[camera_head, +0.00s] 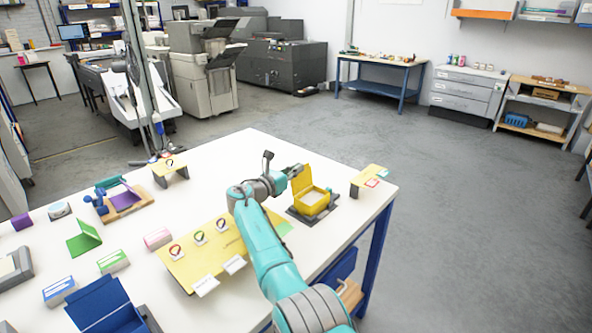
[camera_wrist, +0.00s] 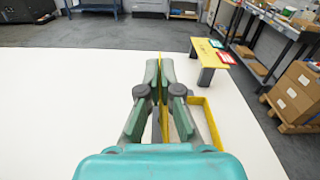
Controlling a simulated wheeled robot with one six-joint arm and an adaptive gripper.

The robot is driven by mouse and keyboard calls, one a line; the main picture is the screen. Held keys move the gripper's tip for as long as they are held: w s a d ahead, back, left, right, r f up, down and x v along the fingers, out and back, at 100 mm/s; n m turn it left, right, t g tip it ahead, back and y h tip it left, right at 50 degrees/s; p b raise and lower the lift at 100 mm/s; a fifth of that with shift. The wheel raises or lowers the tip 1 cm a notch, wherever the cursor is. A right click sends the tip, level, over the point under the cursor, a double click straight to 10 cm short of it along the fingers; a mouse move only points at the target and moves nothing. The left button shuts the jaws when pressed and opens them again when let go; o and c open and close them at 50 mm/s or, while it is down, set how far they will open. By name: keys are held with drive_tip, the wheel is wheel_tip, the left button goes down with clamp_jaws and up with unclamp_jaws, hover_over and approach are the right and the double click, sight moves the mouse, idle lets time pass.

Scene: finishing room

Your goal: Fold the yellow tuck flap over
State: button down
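The yellow box (camera_head: 312,206) stands on a dark base near the table's right end, its top open and a pale content inside. Its yellow tuck flap (camera_head: 302,178) is raised along the back left side, standing roughly upright. My gripper (camera_head: 297,170) is at the upper edge of this raised panel. In the wrist view my gripper (camera_wrist: 160,75) has its two fingers close together, with the yellow panel seen edge-on as a thin strip between them. The box's open yellow rim (camera_wrist: 205,112) shows to the right of the fingers, partly hidden by them.
A small yellow stand (camera_head: 369,177) with red and green cards is right of the box. A yellow board (camera_head: 192,262) with ring markers lies left of my arm. A green folded card (camera_head: 84,238) and a blue box (camera_head: 100,300) are farther left. White table behind the gripper is clear.

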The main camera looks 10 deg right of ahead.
drive_tip(key=m, duration=0.6)
drive_tip(key=shift+s+d+f, duration=0.15)
drive_tip(key=shift+s+d, duration=0.15)
drive_tip(key=shift+s, duration=0.05)
drive_tip(key=shift+m, duration=0.4)
drive_tip(key=c, duration=1.4)
unclamp_jaws()
drive_tip(key=v, duration=1.2)
